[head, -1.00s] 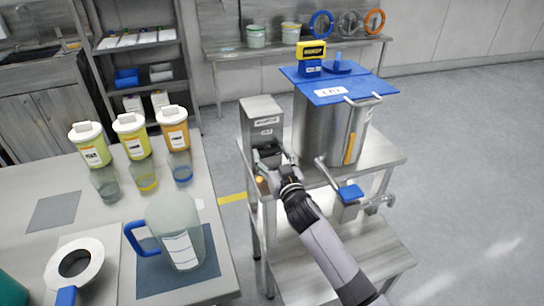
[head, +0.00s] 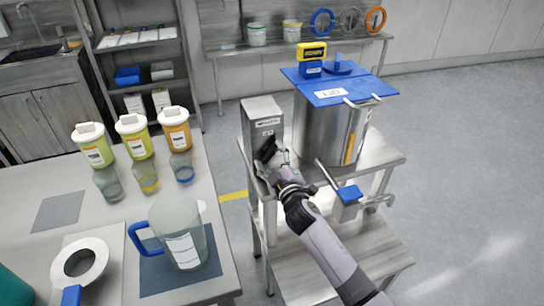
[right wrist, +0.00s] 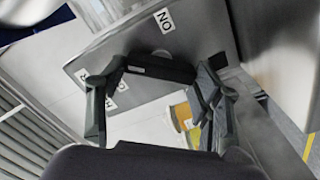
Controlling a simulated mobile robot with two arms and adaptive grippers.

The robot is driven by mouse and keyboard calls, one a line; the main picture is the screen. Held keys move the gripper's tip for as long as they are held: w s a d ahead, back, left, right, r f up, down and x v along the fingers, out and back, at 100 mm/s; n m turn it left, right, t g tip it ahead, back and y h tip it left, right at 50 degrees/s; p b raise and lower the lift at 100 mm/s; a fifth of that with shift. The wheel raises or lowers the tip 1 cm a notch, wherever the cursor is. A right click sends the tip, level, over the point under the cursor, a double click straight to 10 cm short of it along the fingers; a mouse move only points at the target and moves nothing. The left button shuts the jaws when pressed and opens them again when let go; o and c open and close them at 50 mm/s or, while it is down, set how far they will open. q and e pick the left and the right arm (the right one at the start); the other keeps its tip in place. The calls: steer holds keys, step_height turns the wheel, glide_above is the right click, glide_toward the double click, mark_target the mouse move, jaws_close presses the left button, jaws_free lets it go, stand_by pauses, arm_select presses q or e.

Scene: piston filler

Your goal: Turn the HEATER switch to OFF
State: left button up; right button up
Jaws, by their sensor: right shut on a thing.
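The heater switch box (head: 262,110) is a grey metal box on the left of the steel cart's top, with labels on its front. In the right wrist view the grey panel (right wrist: 205,35) shows an ON label (right wrist: 165,21) and other labels partly hidden by a finger. A black bar-shaped switch handle (right wrist: 155,68) lies between the fingers. My right gripper (head: 271,152) is at the front of the box, and its fingers (right wrist: 152,100) are shut on the handle. The handle's exact setting cannot be told. My left gripper is not in view.
A steel tank (head: 325,125) with a blue lid (head: 345,90) stands right of the box. A blue-handled valve (head: 349,193) sits at the cart's front right. The table at left holds a jug (head: 178,225) and several lidded containers (head: 95,150).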

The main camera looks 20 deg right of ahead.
steer(key=n, duration=0.4)
steer(key=shift+n, duration=0.3)
steer(key=shift+f+n+p, duration=0.1)
steer(key=shift+n+p, duration=0.2)
steer(key=shift+n, duration=1.3)
steer(key=o, duration=1.2)
steer(key=shift+a, duration=0.1)
steer(key=shift+c, duration=0.2)
steer(key=shift+s, duration=0.1)
steer(key=s, duration=1.2)
steer(key=shift+d, duration=0.25)
